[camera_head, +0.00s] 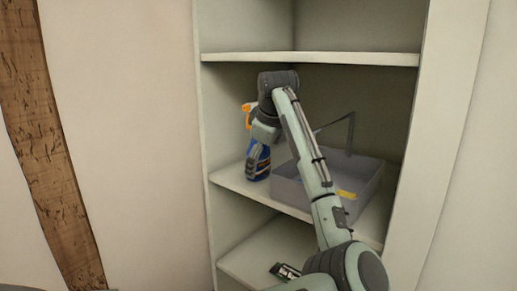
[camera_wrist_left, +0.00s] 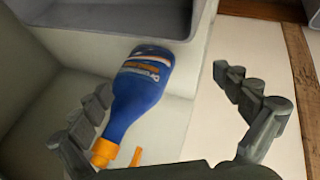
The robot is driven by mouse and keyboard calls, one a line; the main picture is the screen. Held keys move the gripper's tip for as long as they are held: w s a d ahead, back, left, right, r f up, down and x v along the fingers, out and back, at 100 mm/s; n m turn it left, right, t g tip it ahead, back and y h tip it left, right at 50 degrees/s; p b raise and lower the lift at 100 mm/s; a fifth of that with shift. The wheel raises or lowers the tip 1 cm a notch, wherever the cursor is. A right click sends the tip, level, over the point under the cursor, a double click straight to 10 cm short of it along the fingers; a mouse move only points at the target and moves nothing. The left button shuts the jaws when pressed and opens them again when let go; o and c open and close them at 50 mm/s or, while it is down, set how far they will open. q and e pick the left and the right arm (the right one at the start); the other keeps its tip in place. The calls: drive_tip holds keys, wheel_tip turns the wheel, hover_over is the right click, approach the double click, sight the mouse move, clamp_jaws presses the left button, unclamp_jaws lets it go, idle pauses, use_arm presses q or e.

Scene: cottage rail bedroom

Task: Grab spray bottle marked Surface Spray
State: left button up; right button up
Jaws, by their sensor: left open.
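The spray bottle (camera_head: 261,167) has a blue body and an orange trigger head. It stands upright at the left of the middle shelf, partly hidden by my left gripper (camera_head: 254,155). In the left wrist view the bottle (camera_wrist_left: 138,95) shows its label, but the print is too small to read surely. My left gripper (camera_wrist_left: 167,88) is open there, with a finger on each side of the picture. The bottle lies between them, nearer the left finger, and I cannot tell whether they touch. My right gripper is not in view.
A grey caddy (camera_head: 291,191) with a raised handle and a yellow item (camera_head: 346,194) stands right of the bottle on the shelf (camera_head: 230,178). An upper shelf (camera_head: 310,58) is above the arm. A small dark item (camera_head: 285,270) shows on the lower shelf.

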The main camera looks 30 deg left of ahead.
sight(263, 167)
use_arm(q)
drive_tip(key=w+a, duration=0.3)
drive_tip(key=w+a+p, duration=0.1)
drive_tip(key=shift+w+a+f, duration=0.15)
drive_tip(key=shift+a+f, duration=0.05)
drive_tip(key=shift+f, duration=0.35)
drive_tip(key=c, duration=1.6)
drive_tip(key=shift+c, duration=1)
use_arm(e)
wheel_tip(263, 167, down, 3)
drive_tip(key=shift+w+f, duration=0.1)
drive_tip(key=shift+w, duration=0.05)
